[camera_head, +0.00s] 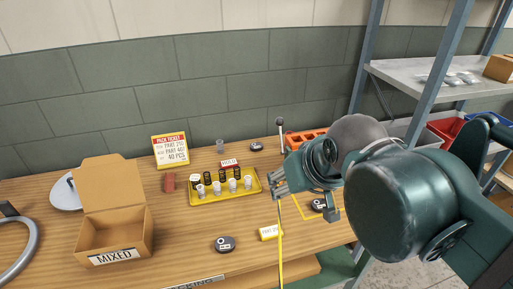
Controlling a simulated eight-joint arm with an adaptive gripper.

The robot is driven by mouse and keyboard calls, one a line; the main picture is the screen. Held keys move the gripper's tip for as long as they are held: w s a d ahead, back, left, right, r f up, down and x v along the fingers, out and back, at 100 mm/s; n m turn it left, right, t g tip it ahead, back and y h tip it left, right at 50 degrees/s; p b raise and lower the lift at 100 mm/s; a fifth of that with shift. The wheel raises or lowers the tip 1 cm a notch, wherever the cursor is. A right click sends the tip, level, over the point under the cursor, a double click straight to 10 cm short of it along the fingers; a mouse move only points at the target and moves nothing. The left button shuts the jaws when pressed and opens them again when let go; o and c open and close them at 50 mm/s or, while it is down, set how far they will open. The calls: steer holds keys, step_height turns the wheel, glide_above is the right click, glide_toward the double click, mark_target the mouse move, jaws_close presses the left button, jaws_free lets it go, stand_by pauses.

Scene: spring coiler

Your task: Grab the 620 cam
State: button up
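Several dark round parts with small white labels lie on the wooden bench, and I cannot read their numbers to tell which is the 620 cam. One dark labelled part (225,244) lies near the front middle of the bench. Another dark labelled part (319,206) lies inside a yellow outlined square at the right, close to my arm. A smaller dark part (256,147) lies at the back near the wall. My gripper (277,181) is above the bench, right of the yellow tray. Its fingers look small and partly overlapped, so their opening is unclear, and I see nothing held.
A yellow tray (228,193) holds several small light and dark cylinders. An open cardboard box (112,255) marked MIXED stands at left. A metal shelf (440,78) stands at right.

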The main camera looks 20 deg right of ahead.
steer(key=w+r+m+g+p, duration=0.2)
steer(key=w+r+m+p, duration=0.3)
steer(key=w+r, duration=0.55)
steer(key=m+g+p, duration=0.5)
steer(key=m+p, duration=0.8)
steer(key=p, duration=0.1)
glide_above(256, 144)
step_height(256, 144, down, 22)
steer(key=shift+a+f, duration=0.1)
steer(key=shift+f, duration=0.4)
steer(key=shift+f, duration=0.1)
steer(key=shift+f, duration=1.2)
